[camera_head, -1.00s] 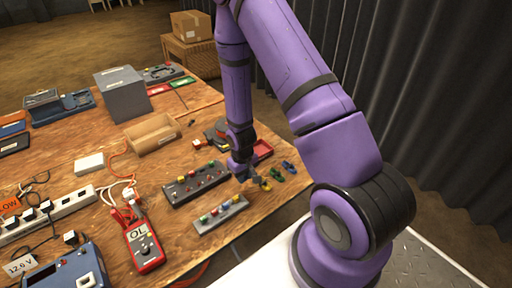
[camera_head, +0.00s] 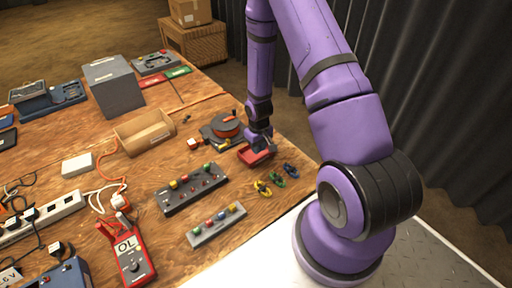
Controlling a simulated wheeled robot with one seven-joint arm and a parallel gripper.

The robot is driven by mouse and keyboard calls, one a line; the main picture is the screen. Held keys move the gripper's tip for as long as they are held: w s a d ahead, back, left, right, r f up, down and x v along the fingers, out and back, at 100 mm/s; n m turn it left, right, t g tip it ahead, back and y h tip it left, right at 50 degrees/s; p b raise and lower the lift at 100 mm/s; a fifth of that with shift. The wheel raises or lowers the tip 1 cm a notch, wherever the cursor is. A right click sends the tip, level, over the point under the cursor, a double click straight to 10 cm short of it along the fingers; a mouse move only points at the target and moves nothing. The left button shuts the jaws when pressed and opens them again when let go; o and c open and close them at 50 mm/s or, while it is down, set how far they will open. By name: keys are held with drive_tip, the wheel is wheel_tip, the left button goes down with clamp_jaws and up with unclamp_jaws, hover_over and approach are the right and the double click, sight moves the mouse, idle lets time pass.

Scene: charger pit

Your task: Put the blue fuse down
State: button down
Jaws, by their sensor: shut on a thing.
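My gripper (camera_head: 262,146) points down over the small red tray (camera_head: 247,159) near the right edge of the wooden table. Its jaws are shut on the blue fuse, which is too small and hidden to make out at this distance. I cannot tell whether the fuse touches the tray. The black fuse block (camera_head: 190,196) in front shows yellow, red and green pieces on top. The grey strip (camera_head: 204,238) nearer to me holds a row of small coloured pieces, including a blue one.
A round black and red device (camera_head: 226,127) stands just behind the tray. Yellow (camera_head: 262,187), green (camera_head: 277,180) and blue (camera_head: 291,169) small items lie to its right. A red multimeter (camera_head: 132,258) and cables are at front left. Bare wood lies behind the fuse block.

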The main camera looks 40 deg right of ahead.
drive_tip(key=shift+w+d+f, duration=0.1)
drive_tip(key=shift+w+d, duration=0.1)
drive_tip(key=shift+w, duration=0.4)
drive_tip(key=shift+w+d+f, duration=0.1)
drive_tip(key=shift+w+d, duration=0.15)
drive_tip(key=shift+w, duration=0.35)
drive_tip(key=shift+w+d+f, duration=0.1)
drive_tip(key=shift+w+d, duration=0.1)
drive_tip(key=shift+w, duration=0.4)
drive_tip(key=shift+s+f, duration=0.1)
drive_tip(key=shift+f, duration=1.55)
drive_tip(key=shift+f, duration=0.6)
drive_tip(key=c, duration=1)
unclamp_jaws()
